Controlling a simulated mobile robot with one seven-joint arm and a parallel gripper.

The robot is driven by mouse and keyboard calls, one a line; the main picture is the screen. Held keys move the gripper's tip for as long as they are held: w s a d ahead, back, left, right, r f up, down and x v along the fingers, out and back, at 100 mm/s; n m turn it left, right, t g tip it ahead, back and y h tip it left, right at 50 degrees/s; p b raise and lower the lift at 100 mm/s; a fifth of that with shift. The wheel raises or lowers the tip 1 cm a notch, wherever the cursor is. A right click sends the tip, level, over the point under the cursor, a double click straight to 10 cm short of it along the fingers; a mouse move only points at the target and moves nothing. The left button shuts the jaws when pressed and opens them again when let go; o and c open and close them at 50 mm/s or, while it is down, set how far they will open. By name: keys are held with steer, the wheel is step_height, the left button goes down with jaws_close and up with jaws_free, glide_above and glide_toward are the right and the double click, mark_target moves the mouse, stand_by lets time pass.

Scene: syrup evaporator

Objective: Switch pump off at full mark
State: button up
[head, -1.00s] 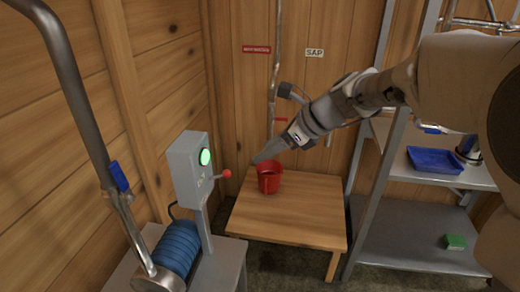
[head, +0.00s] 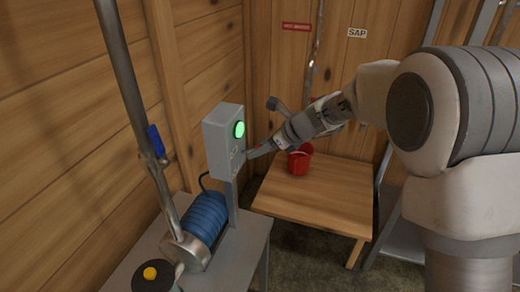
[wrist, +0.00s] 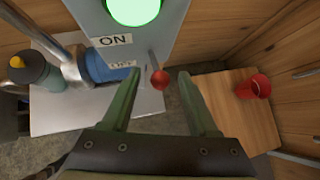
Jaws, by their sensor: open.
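The grey switch box (head: 224,140) stands on a post with its green lamp (head: 239,129) lit. In the wrist view the box (wrist: 129,42) shows an ON label (wrist: 113,40) above an OFF label (wrist: 121,65). Its lever ends in a red knob (wrist: 160,79), seen between my open fingers; I cannot tell whether they touch it. My gripper (head: 251,154) is at the right side of the box in the head view, where the knob is hidden. The blue ribbed pump (head: 207,217) sits on the grey stand below, joined to a metal pipe.
A red bucket (head: 299,160) stands on the wooden table (head: 315,202) to the right. The metal pipe (head: 125,75) with a blue handle (head: 156,140) rises at the left. Shelving stands behind my arm.

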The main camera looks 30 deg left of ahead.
steer(key=shift+a+f, duration=0.35)
jaws_close()
steer(key=shift+w, duration=0.1)
stand_by(1.2)
